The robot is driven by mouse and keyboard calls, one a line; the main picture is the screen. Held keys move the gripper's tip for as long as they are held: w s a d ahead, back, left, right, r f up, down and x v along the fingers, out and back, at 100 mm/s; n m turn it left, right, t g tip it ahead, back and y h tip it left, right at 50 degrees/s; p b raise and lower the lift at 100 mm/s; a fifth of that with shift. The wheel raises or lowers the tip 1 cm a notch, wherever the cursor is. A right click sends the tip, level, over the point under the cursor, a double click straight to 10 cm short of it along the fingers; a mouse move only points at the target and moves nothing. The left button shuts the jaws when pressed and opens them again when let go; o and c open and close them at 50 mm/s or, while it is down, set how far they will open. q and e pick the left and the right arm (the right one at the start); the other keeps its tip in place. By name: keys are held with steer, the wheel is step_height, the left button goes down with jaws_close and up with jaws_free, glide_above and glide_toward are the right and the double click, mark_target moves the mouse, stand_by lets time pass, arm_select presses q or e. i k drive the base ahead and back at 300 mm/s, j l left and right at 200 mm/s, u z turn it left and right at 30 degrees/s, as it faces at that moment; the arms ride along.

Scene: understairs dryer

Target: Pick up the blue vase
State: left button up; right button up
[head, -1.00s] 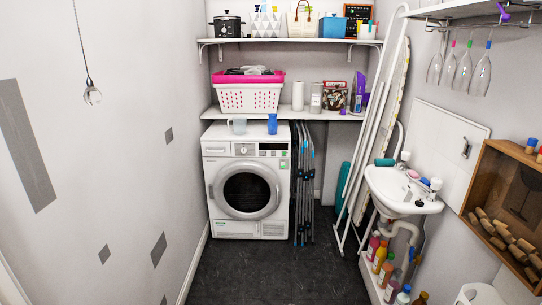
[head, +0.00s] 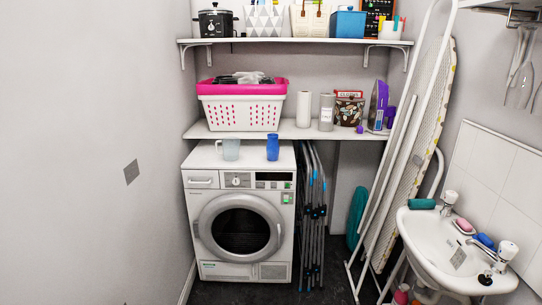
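The blue vase (head: 272,147) stands upright on top of the white dryer (head: 244,180), near its right edge. It is a small, plain blue cylinder. A pale grey-blue mug (head: 229,149) stands to its left, with a gap between them. The shelf above is behind and over the dryer top. Neither of my grippers shows in the head view.
A shelf (head: 200,131) over the dryer holds a pink and white basket (head: 239,105) and several items. Folded racks (head: 313,215) stand right of the dryer. A leaning ironing board (head: 425,150) and a sink (head: 440,250) take the right side.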

mark_target(273, 148)
steer(key=i+j, duration=0.1)
steer(key=i, duration=2.9)
steer(key=l+z, duration=0.05)
steer(key=l, duration=0.05)
